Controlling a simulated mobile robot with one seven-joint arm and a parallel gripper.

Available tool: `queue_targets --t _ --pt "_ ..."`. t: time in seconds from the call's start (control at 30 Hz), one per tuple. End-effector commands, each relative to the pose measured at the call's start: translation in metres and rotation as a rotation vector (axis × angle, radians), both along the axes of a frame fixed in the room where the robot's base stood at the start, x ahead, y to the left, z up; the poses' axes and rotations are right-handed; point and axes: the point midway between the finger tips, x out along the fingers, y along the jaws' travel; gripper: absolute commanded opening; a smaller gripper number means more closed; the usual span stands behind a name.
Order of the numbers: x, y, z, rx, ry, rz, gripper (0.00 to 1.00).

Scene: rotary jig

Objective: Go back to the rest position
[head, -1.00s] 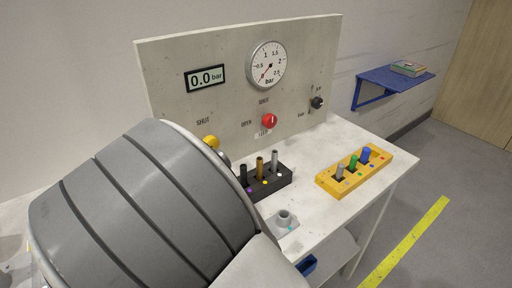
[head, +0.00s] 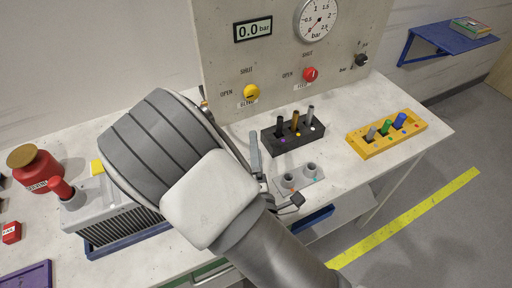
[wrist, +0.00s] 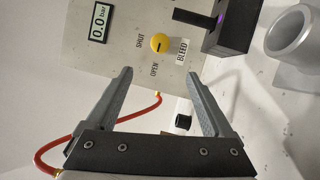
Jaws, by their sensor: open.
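My gripper (head: 276,167) is over the bench in the head view, in front of the black holder and beside the grey two-socket fixture (head: 300,178). In the wrist view my gripper (wrist: 160,73) shows two fingers spread wide with nothing held between them. The yellow bleed knob (wrist: 159,43) on the panel is seen beyond the fingertips. My arm hides part of the bench behind it. No marker for a rest position shows.
The panel (head: 225,60) stands at the back, with a red knob (head: 310,74) and a gauge reading zero. A black holder (head: 295,139) and a yellow holder (head: 365,147) carry pegs. A red device (head: 36,172) stands left. A red hose (wrist: 50,150) runs near the fingers.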

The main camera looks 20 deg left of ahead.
Motion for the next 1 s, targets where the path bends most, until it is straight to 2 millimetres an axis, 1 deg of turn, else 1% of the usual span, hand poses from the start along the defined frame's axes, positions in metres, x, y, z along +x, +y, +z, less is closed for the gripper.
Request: queue_targets --t 0.37,0.47,0.57,0.7,0.8,0.87,1.0 --pt "0.001 0.0 0.0 0.003 0.004 -0.002 0.86" --pt "0.009 -0.004 0.003 0.03 0.046 -0.024 0.86" --pt "0.027 -0.012 0.006 0.099 0.152 -0.071 0.86" --pt "0.056 -0.028 0.011 0.242 0.361 -0.153 0.86" --pt "0.072 -0.041 0.017 0.35 0.502 -0.208 0.86" --pt "0.08 -0.048 0.022 0.417 0.586 -0.237 0.86" --pt "0.095 -0.068 0.04 0.578 0.774 -0.303 0.86"
